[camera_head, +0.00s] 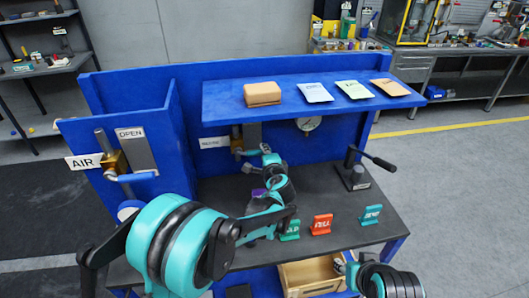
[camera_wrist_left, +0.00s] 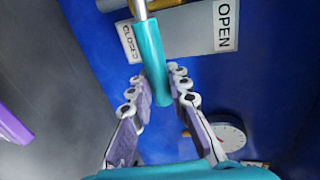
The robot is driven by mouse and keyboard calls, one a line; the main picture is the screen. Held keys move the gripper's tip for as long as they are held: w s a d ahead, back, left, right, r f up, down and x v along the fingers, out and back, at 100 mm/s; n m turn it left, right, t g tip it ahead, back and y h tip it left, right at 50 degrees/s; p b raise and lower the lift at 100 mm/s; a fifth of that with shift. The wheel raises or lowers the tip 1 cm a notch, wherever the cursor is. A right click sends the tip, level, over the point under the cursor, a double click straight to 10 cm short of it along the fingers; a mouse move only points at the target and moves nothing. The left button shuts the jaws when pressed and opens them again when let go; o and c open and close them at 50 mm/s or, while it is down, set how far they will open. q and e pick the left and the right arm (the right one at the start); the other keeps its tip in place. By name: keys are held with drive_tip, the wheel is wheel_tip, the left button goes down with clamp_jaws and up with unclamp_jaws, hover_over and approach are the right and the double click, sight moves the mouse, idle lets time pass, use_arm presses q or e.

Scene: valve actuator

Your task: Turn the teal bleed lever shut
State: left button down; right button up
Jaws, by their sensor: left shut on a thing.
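The teal bleed lever (camera_wrist_left: 152,62) shows in the left wrist view as a teal sleeve on a metal rod, its free end between my fingers. My left gripper (camera_wrist_left: 158,95) is shut on it, with one finger on each side. An OPEN plate (camera_wrist_left: 226,25) and a CLOSED plate (camera_wrist_left: 129,42) are near the rod. In the head view my left gripper (camera_head: 268,158) is under the shelf at the back panel and mostly hides the lever. My right arm shows at the bottom right; its fingers are not clear.
A blue shelf (camera_head: 225,105) with a brown box (camera_head: 262,94) and several packets overhangs the lever. A gauge (camera_head: 310,124) and a black-handled lever (camera_head: 370,158) are to the right. Red (camera_head: 321,224) and teal (camera_head: 371,215) tags stand on the bench.

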use_arm(q)
drive_tip(key=shift+f, duration=0.1)
drive_tip(key=c, duration=1.4)
unclamp_jaws()
drive_tip(key=shift+s, duration=0.1)
drive_tip(key=v, duration=1.2)
